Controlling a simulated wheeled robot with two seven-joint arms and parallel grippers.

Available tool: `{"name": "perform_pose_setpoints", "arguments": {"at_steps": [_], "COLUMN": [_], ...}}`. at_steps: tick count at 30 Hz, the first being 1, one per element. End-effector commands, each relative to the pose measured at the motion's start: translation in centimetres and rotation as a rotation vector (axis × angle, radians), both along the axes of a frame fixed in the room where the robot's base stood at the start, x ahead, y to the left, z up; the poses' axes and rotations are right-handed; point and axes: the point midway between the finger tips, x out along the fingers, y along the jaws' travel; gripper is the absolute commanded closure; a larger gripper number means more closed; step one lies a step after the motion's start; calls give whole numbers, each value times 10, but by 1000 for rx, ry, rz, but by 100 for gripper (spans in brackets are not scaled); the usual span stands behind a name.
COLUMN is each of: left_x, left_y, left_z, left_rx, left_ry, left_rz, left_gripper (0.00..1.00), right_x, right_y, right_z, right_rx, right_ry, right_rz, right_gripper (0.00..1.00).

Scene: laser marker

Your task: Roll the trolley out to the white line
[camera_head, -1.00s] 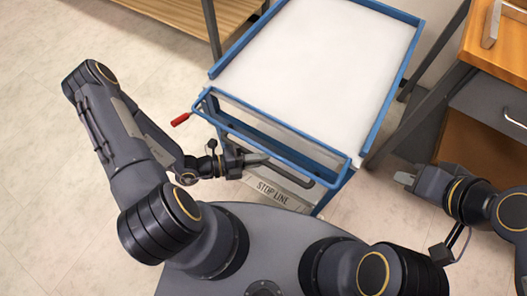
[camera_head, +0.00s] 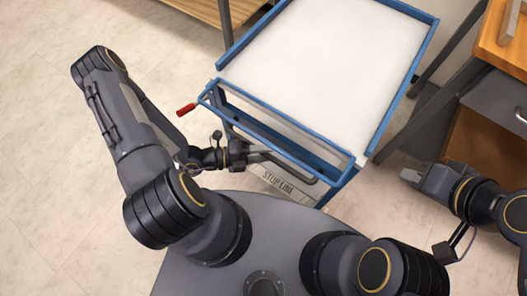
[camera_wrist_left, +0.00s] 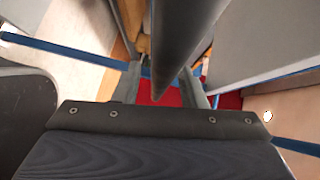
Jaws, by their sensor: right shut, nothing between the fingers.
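The trolley has a blue rim (camera_head: 396,118) and a white top, seen in the head view. A dark grey handle bar (camera_head: 300,172) curves along its near side. My left gripper (camera_head: 260,153) is at the left part of this bar and looks shut on it; the fingertips are hard to make out. In the left wrist view a dark bar (camera_wrist_left: 182,45) runs down between the fingers. The white line (camera_head: 278,180), lettered STOP LINE, lies on the floor below the handle, partly hidden by the trolley. My right gripper (camera_head: 410,176) is shut and empty, right of the trolley.
A red-tipped lever (camera_head: 186,109) sticks out at the trolley's left. A wooden bench with a grey drawer (camera_head: 500,106) stands close on the right. A wooden shelf (camera_head: 205,10) stands at the back left. The floor at the left is clear.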

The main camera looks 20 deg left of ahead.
Motion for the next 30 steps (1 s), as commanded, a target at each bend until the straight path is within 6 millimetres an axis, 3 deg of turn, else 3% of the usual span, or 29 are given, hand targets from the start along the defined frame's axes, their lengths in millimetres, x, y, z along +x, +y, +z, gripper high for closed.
{"name": "perform_pose_setpoints", "arguments": {"at_steps": [5,18,30], "left_x": [-2,-31,-35], "left_y": [7,65,69], "left_z": [1,10,11], "left_rx": [1,4,0], "left_ry": [-1,-2,0], "left_rz": [3,2,0], "left_gripper": [62,62,62], "right_x": [0,0,0], "right_y": [0,0,0], "right_z": [1,5,5], "right_rx": [0,0,0], "right_ry": [0,0,0], "right_rz": [0,0,0], "right_gripper": [100,100,100]}}
